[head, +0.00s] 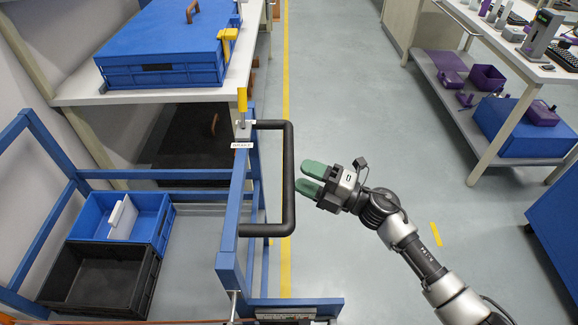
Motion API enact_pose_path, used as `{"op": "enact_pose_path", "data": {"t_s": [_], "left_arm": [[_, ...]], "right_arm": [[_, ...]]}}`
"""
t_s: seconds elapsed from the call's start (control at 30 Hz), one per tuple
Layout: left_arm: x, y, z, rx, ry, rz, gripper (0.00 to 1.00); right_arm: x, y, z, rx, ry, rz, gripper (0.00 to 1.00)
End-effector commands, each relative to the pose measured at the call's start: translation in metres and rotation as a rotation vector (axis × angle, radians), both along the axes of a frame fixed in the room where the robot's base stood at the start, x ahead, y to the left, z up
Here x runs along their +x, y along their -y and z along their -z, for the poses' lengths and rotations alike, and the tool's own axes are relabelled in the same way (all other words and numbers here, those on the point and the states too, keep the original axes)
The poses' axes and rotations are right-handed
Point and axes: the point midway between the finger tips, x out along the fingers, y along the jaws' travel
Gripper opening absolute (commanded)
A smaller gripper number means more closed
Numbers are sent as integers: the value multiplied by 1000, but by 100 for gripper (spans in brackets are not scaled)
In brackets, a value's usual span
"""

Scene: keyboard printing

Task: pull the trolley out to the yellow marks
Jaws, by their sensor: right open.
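The trolley is a blue-framed cart (231,215) at the left, with a black push handle (290,175) on its right side. A yellow-tipped brake lever (242,100) stands at the handle's far end, above a small white label. My right gripper (306,178) is open, with its green fingertips pointing left at the handle's vertical bar. The fingertips are at or very close to the bar; I cannot tell whether they touch it. A short yellow mark (436,234) lies on the floor at the right, and another small yellow patch shows beside the trolley. My left gripper is not in view.
A blue bin (165,222) and a black bin (100,280) sit in the trolley. A bench (120,92) with a blue lidded crate (160,45) stands behind it. A yellow floor line (286,60) runs along the aisle. Grey floor is open between the trolley and the right bench (500,60).

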Motion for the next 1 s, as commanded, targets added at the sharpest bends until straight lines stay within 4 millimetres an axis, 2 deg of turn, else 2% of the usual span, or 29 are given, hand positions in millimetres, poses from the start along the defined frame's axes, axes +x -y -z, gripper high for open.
{"op": "enact_pose_path", "data": {"t_s": [0.1, 0.3, 0.67, 1.0], "left_arm": [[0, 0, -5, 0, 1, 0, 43], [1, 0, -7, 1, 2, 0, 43], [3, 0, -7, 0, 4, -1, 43], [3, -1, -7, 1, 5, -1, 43]], "right_arm": [[8, -20, -6, 2, 0, 0, 52], [17, -38, -8, 2, -2, 2, 52], [18, -42, -8, 1, -2, 2, 51], [18, -42, -7, 1, -2, 3, 0]]}}
